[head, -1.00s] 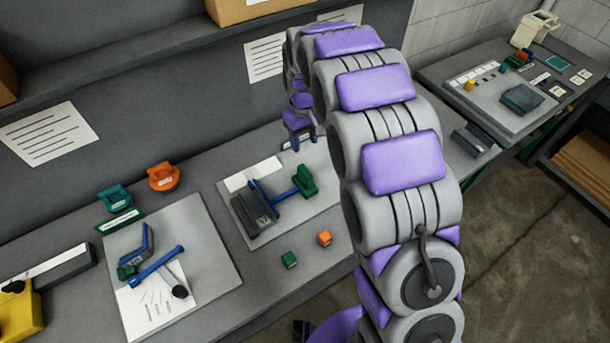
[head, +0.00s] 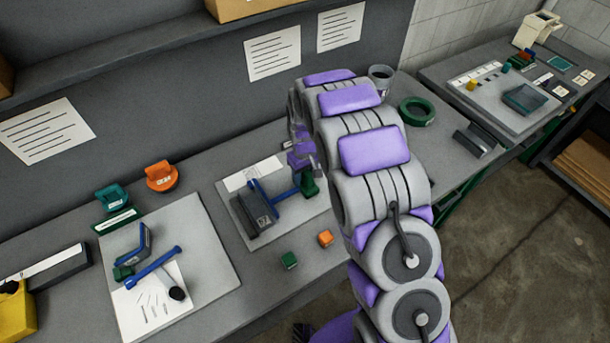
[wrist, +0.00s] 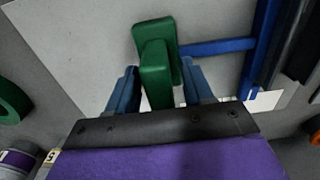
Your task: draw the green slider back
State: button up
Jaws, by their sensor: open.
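The green slider (wrist: 156,62) is a block with a raised grip, joined to a blue rod (wrist: 218,46) that runs to a blue frame piece (wrist: 262,45). In the head view the slider (head: 309,185) shows at the right of a light board, partly behind my arm. A dark grey block (head: 254,214) sits beside the blue bar at the left of the fixture. My gripper (wrist: 160,88) is open, with one blue finger on each side of the slider's near part. I cannot tell whether either finger touches it. In the head view my gripper is mostly hidden by my arm.
Another board (head: 205,245) with blue and black parts lies to the left. A green ring (head: 417,111) and a grey cup (head: 381,78) stand behind my arm.

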jog(key=shift+f, duration=0.35)
jog(key=shift+c, duration=0.3)
grip_shut()
jog(key=shift+d, duration=0.1)
